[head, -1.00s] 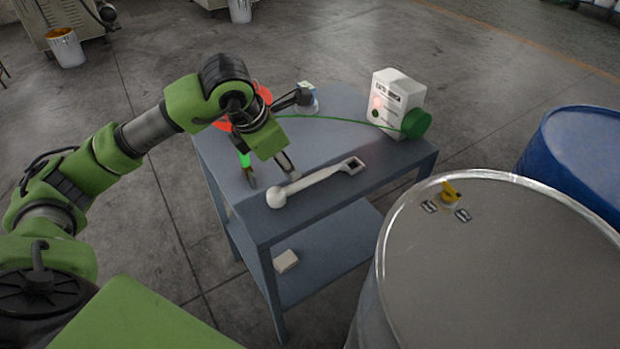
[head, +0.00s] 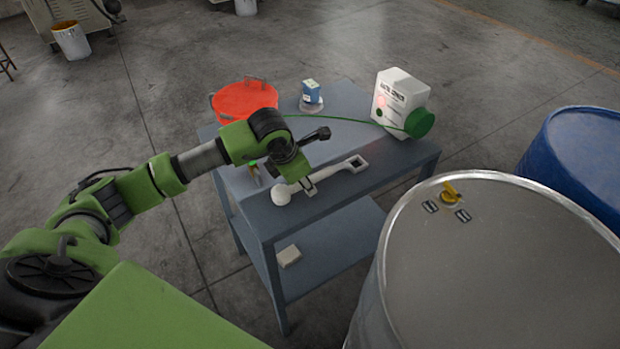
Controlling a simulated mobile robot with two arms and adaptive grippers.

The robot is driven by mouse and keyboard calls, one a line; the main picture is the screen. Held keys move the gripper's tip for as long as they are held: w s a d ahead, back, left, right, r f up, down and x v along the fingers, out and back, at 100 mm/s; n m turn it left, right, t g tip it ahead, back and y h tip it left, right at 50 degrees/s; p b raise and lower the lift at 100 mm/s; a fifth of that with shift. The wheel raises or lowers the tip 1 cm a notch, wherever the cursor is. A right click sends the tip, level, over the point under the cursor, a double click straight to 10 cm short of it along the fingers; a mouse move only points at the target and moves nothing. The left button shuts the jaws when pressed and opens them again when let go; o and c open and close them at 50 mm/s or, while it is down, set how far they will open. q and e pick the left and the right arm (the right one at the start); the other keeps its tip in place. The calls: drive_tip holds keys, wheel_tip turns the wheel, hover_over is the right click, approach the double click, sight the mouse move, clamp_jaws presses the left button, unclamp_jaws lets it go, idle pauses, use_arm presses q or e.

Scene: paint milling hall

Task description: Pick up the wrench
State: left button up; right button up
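The wrench (head: 334,172) is a pale, off-white tool lying on the blue-grey table (head: 390,160). It has a round knob at its left end and a square, dark-centred head at its right end. My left gripper (head: 304,185) is low over the table at the wrench's handle, towards the knob end. One fingertip overlaps the handle in the picture. The other finger is hidden behind the wrist, so I cannot tell whether the gripper is closed on it. My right gripper is not in view.
A steel drum (head: 490,260) stands close at right, a blue drum (head: 580,150) beyond.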

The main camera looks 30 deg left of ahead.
use_arm(q)
drive_tip(key=shift+w+f, duration=0.15)
drive_tip(key=shift+f, duration=0.2)
clamp_jaws()
drive_tip(key=shift+r, duration=0.1)
drive_tip(key=shift+r, duration=0.1)
